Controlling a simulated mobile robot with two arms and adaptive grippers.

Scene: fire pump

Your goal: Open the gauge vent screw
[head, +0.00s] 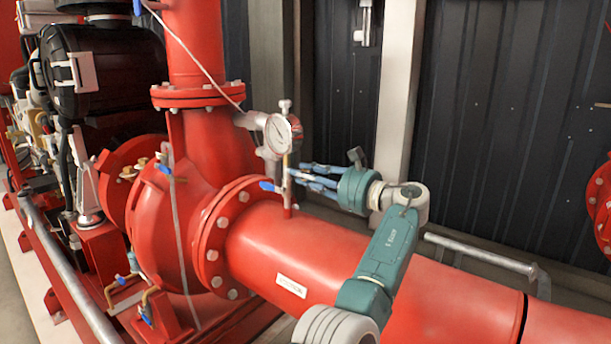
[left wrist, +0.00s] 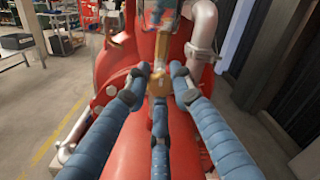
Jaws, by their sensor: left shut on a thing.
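The round white-faced pressure gauge (head: 279,133) stands on a thin brass stem (head: 286,165) above the red pipe. A pale knob-like fitting (head: 285,106) sits on top of the gauge. I cannot tell for sure which part is the vent screw. My left gripper (head: 290,177) reaches in from the right, just below the gauge, with its blue fingers at the stem. In the left wrist view my left gripper (left wrist: 158,75) has its fingers closed around a brass fitting (left wrist: 158,86), partly hidden by them. The right gripper is not in view.
The large red pipe (head: 375,258) runs below my arm, with the bolted flange (head: 214,240) to its left. A blue lever (head: 268,186) sits beside the stem. The dark wall (head: 510,130) stands behind.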

